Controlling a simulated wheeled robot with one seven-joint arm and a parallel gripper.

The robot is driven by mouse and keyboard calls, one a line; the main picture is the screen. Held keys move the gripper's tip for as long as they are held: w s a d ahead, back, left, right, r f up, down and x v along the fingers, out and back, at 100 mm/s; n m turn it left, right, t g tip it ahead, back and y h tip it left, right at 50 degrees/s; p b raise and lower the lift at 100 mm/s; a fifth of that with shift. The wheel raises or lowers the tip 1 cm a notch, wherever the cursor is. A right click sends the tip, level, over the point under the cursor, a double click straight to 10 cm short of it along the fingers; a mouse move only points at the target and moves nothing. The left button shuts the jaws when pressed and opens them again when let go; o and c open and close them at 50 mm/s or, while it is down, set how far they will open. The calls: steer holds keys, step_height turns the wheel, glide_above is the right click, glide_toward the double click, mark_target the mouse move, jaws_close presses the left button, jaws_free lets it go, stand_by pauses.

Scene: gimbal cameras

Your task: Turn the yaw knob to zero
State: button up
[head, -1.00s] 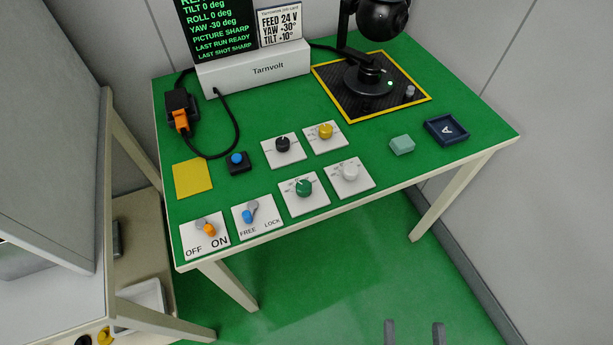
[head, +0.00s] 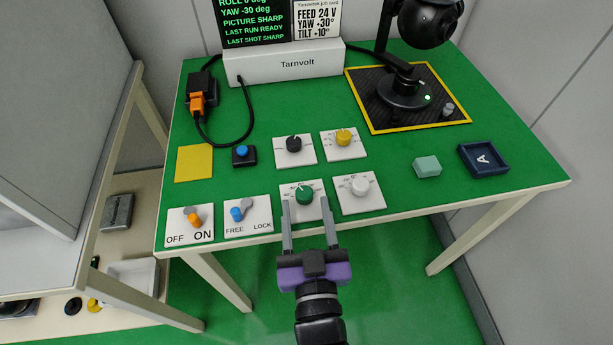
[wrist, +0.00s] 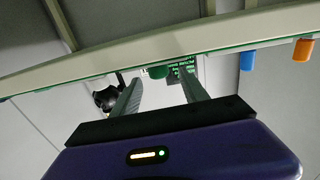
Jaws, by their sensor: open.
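A green knob (head: 303,195) sits on a white plate near the table's front edge. It also shows in the wrist view (wrist: 158,72), between and beyond the fingers. White (head: 360,187), black (head: 294,144) and yellow (head: 343,138) knobs sit on similar plates. The small labels are unreadable, so I cannot tell which knob is yaw. My gripper (head: 306,207) is open and empty, its fingertips appearing either side of the green knob in the head view; contact is not clear. The screen (head: 253,22) reads YAW -30 deg; the top line is cut off.
Left of the green knob are the FREE/LOCK lever (head: 238,213) and OFF/ON lever (head: 193,216). A gimbal camera (head: 425,25) stands on a black pad at the back right. A pale green block (head: 427,167) and dark tray (head: 465,164) lie at right, with bare table between.

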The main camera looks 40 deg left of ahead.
steer(key=x, duration=0.7)
steer(key=shift+w, duration=0.15)
jaws_close()
